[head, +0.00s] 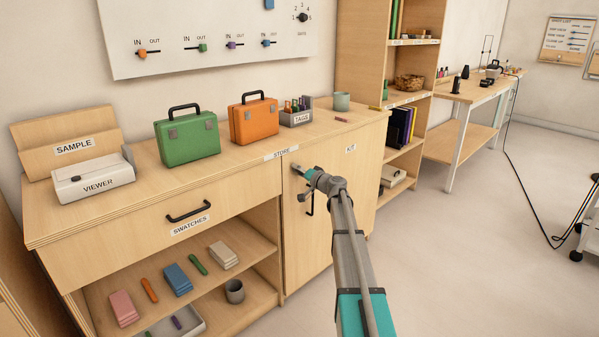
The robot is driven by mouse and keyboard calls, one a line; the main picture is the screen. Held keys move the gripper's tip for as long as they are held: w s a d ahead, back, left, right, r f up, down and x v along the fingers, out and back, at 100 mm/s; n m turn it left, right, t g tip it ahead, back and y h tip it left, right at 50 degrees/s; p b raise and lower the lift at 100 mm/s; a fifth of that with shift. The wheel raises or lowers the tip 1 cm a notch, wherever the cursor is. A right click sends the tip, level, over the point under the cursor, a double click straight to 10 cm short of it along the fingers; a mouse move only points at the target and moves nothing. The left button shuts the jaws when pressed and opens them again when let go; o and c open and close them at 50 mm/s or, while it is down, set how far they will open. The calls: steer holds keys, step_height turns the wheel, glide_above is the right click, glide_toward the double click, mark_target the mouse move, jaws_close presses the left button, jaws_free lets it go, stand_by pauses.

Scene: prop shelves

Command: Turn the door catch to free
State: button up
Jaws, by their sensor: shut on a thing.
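The cabinet door (350,190) under the KIT label is closed, as far as I can see. My gripper (299,171) is at the upper left part of this door, near its left edge. It is shut on the door catch, which is small and mostly hidden by the jaws, so I cannot tell which way the catch is turned. A black door handle (310,206) shows just below my gripper, partly covered by it.
The countertop (230,180) above holds a green case (187,138), an orange case (253,120), a tags box (297,118) and a viewer (92,180). The swatches drawer (150,225) is shut, left of the door. Open floor (470,260) lies to the right.

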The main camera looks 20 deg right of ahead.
steer(key=m, duration=0.3)
steer(key=shift+d+m, duration=0.1)
steer(key=shift+m, duration=2.1)
steer(key=o, duration=1.1)
steer(key=shift+v, duration=6)
